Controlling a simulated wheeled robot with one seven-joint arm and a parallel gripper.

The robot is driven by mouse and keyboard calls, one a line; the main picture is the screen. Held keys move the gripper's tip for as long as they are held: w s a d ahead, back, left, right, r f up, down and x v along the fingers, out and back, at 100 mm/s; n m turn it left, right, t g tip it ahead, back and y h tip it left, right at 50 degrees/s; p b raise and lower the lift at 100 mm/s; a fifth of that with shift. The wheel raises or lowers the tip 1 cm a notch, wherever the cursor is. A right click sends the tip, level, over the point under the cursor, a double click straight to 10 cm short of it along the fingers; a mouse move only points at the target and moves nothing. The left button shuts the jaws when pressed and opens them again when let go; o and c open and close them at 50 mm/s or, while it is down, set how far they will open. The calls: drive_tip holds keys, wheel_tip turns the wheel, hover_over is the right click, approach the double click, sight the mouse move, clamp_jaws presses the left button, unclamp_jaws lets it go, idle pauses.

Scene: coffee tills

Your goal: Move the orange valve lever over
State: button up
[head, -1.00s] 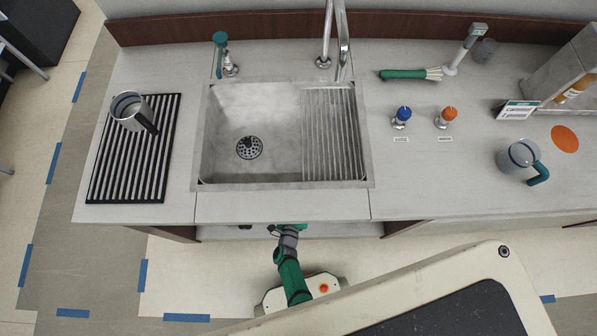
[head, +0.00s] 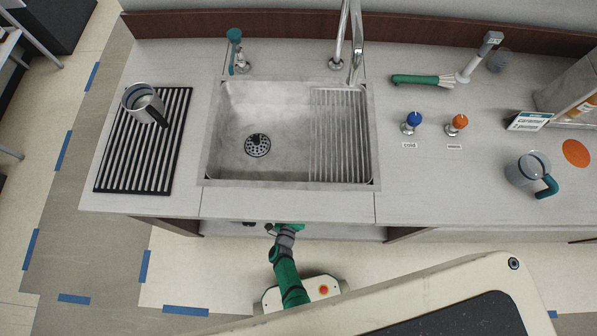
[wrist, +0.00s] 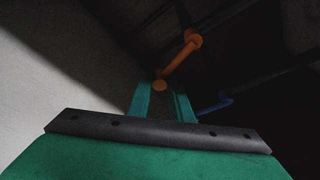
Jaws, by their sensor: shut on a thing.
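The orange valve lever (wrist: 177,60) shows in the wrist view, under the counter, running from a round pivot at upper right down to a round end. My gripper (wrist: 161,90) has its two green fingers on either side of that lower end and is shut on it. The exact contact is dark and hard to make out. In the head view my green arm reaches under the counter's front edge, so the gripper and the lever are hidden there.
A blue lever (wrist: 214,104) sits right of my fingers in the wrist view. Dark pipes or beams run above, and a pale wall stands at left. In the head view, the sink (head: 214,150) lies above my arm, with blue (head: 413,119) and orange (head: 460,121) tap knobs on the counter.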

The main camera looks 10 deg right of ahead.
drive_tip(key=shift+o, duration=0.4)
drive_tip(key=shift+w+a+f, duration=0.1)
drive_tip(key=shift+w+a, duration=0.1)
drive_tip(key=shift+a, duration=0.3)
drive_tip(key=shift+w+a, duration=0.15)
drive_tip(key=shift+a, duration=0.3)
drive_tip(key=o, duration=0.9)
drive_tip(key=shift+c, duration=0.2)
